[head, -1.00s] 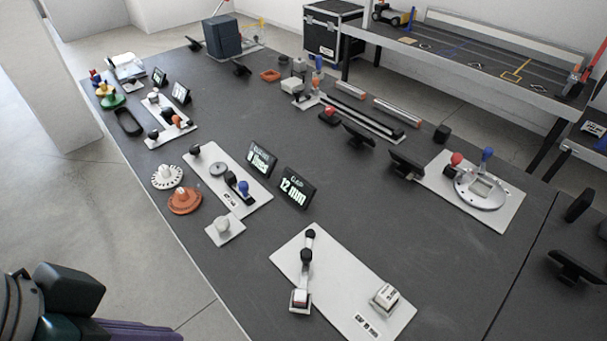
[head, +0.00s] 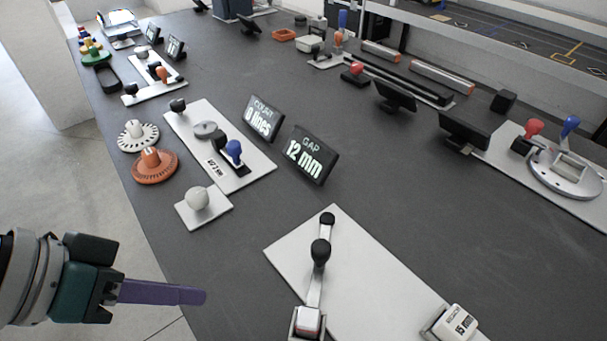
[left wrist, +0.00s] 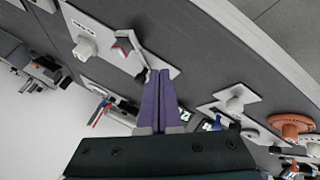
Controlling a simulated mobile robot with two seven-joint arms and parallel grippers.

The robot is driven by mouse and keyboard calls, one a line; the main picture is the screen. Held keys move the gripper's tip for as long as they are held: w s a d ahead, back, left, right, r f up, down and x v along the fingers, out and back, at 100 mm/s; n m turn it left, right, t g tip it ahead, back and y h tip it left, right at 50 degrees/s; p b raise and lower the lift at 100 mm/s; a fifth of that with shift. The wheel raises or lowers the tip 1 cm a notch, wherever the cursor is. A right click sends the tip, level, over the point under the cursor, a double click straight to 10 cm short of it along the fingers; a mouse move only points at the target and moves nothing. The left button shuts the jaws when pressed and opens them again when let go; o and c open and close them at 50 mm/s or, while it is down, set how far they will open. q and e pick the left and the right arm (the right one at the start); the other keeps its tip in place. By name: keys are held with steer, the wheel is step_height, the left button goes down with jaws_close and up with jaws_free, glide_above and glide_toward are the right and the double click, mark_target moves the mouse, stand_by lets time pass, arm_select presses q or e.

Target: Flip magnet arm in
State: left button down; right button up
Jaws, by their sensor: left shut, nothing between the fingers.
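The magnet arm (head: 316,285) is a slim metal bar on a white plate (head: 372,268). It runs from a black pivot (head: 327,219) to a red-and-white block (head: 308,321) at the plate's near left edge. A black knob (head: 320,251) stands on it. A second block (head: 456,322), marked 15 mm, sits at the plate's near right. My left gripper (head: 196,296) has purple fingers, shut and empty, left of the plate and apart from the arm. The left wrist view shows its fingers (left wrist: 159,74) and the white plate (left wrist: 92,22) beyond them. My right gripper is not in view.
A display (head: 311,155) reads GAP 12 mm, beside another display (head: 263,118). A white ball on a square plate (head: 203,209) and an orange dial (head: 155,167) lie near the table's left edge. The dark table top (head: 420,220) right of the plate is clear.

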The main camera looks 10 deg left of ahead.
arm_select(q)
steer(key=shift+s, duration=0.1)
steer(key=b+x, duration=0.3)
steer(key=x, duration=0.6)
steer(key=shift+d+f, duration=0.2)
steer(key=shift+f, duration=0.1)
steer(key=shift+w+d+p, duration=0.15)
steer(key=shift+d+p, duration=0.05)
steer(key=shift+d, duration=0.8)
steer(key=shift+w+d+p, duration=0.15)
steer(key=shift+d, duration=0.9)
steer(key=shift+f, duration=0.1)
